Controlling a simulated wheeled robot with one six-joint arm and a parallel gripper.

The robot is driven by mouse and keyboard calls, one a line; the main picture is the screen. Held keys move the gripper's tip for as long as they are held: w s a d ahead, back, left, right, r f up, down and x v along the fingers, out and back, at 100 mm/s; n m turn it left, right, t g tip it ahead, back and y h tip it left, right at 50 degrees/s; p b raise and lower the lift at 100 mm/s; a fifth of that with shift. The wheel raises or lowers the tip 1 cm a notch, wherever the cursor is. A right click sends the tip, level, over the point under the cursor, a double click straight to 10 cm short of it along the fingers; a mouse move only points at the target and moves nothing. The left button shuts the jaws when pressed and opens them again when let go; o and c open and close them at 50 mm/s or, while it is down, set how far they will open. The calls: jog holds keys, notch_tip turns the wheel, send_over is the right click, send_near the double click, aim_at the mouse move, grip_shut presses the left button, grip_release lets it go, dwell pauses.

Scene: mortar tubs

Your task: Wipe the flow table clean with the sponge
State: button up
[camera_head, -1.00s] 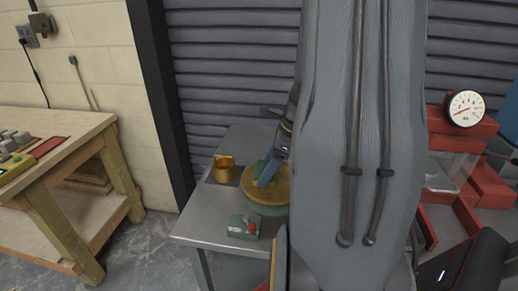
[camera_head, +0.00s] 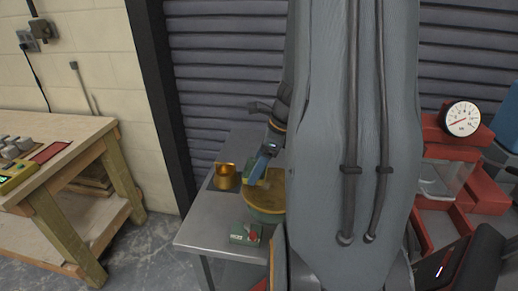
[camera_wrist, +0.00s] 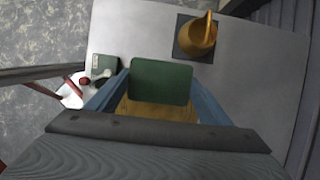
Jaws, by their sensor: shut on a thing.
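The flow table (camera_head: 268,200) has a round brass top on a green base and stands on a grey metal bench. My gripper (camera_head: 258,170) is at the back left part of the brass top, with its blue fingers angled down. It is shut on the sponge (camera_head: 249,174). In the wrist view the sponge (camera_wrist: 160,80) shows its dark green face between the blue fingers, and the brass top (camera_wrist: 150,112) is partly visible below it. The sponge hides part of the top, and my arm covers its right side in the head view. Contact between sponge and top cannot be told for certain.
A brass mould with a handle (camera_head: 225,177) stands on a dark pad just left of the flow table. A green control box with a red knob (camera_head: 245,234) sits at the bench's front. A wooden table is at left; red equipment with a dial (camera_head: 461,119) is at right.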

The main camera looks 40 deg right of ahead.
aim_at(252, 167)
jog(key=shift+r+p, duration=1.8)
jog(key=shift+r, duration=0.2)
jog(key=shift+s, duration=0.1)
